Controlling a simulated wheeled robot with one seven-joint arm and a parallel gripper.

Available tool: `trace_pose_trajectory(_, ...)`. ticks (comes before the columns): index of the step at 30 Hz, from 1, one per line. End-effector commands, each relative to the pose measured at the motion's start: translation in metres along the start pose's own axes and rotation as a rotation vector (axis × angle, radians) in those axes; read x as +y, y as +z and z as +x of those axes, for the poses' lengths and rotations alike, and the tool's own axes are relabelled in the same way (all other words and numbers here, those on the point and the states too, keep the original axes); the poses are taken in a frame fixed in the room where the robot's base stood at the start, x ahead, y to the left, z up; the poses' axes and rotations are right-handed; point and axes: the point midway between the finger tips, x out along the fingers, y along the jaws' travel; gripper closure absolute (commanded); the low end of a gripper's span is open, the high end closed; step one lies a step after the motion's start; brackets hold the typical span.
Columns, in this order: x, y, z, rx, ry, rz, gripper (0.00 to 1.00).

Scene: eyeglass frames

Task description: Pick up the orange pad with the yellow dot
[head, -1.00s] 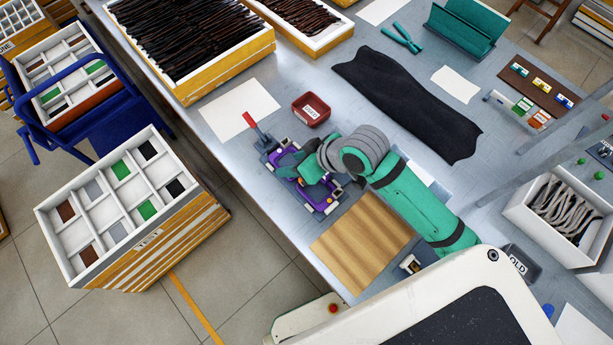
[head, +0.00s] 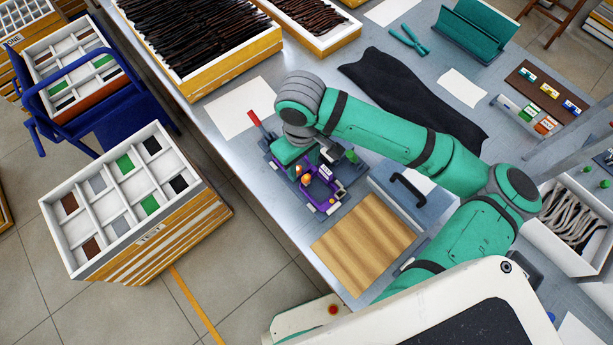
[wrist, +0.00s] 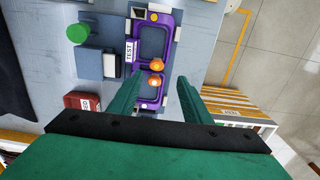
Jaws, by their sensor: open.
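Two small orange pads show inside a purple frame (wrist: 138,62) in the wrist view: one upper pad (wrist: 157,65) and one lower pad (wrist: 154,82). In the head view, orange (head: 305,178) shows on the purple frame (head: 322,190), just below my gripper (head: 298,160). I cannot tell which pad bears the yellow dot. My gripper's two green fingers (wrist: 160,80) are apart, one on each side of the lower part of the purple frame as seen in the wrist view. Nothing is held between them. My arm hides part of the fixture in the head view.
A TEST label (wrist: 130,51) is beside the frame. A green knob (wrist: 78,34) and a red box (wrist: 82,101) lie left in the wrist view. A wooden board (head: 362,238) lies right below the fixture, and a dark cloth (head: 410,95) behind.

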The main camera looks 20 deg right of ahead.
Motion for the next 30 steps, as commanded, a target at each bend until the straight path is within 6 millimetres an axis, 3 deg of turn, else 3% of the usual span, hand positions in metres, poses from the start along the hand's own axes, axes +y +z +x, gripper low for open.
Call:
trace_pose_trajectory(8,0.002,0.001,0.020,-0.001,-0.002,0.001,0.56)
trace_pose_trajectory(18,0.007,0.001,0.062,0.000,-0.002,0.000,0.56)
trace_pose_trajectory(27,0.007,0.001,0.065,0.001,-0.001,-0.001,0.56)
trace_pose_trajectory(30,0.007,0.001,0.065,0.001,-0.001,-0.001,0.80)
